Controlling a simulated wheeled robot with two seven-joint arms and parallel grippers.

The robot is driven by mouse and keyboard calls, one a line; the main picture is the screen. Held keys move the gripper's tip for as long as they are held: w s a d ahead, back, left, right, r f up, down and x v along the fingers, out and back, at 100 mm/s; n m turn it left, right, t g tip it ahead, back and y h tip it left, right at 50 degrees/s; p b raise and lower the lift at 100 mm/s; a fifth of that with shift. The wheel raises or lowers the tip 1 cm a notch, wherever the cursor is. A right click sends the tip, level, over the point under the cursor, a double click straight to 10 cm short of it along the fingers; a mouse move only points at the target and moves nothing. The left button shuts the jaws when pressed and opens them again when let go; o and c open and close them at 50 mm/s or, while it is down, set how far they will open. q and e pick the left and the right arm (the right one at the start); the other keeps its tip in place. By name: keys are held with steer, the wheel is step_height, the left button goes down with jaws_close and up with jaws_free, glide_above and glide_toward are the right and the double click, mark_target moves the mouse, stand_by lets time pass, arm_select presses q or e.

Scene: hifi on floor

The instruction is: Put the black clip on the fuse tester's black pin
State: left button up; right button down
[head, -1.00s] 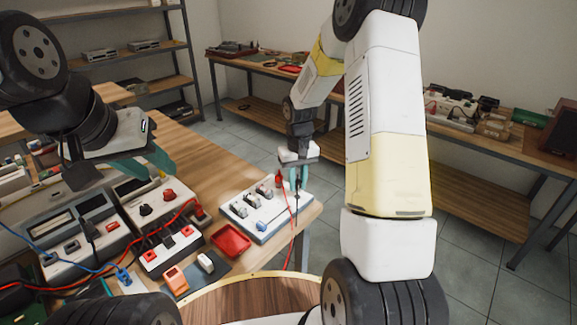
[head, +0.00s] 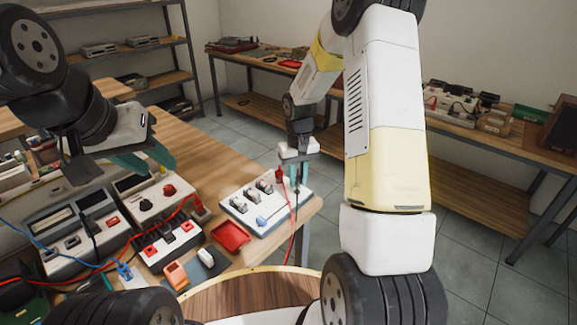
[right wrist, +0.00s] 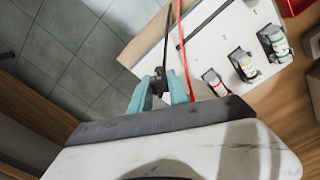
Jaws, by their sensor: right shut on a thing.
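The fuse tester (head: 262,222) is a white board with several fuse holders, near the right end of the wooden table. My right gripper (head: 296,186) is over its right edge, pointing down. In the right wrist view its teal fingers (right wrist: 162,88) are shut on the small black clip (right wrist: 160,76), with a black lead running up from it. A red clip (head: 280,175) with a red lead stands at the tester's back edge. I cannot make out the black pin. My left gripper (head: 150,162) appears open and empty above the devices at left.
A red tray (head: 231,237) lies left of the tester. A box with red and black knobs (head: 155,199), a grey meter (head: 75,230) and a white switch box (head: 170,246) crowd the left. The red lead (right wrist: 184,55) runs close beside my right fingers.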

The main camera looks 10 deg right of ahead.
steer(key=shift+f, duration=0.8)
stand_by(0.9)
steer(key=c, duration=1.2)
jaws_free()
steer(key=shift+o, duration=0.2)
steer(key=shift+r, duration=0.1)
step_height(320, 180, up, 8)
steer(key=shift+f, duration=0.2)
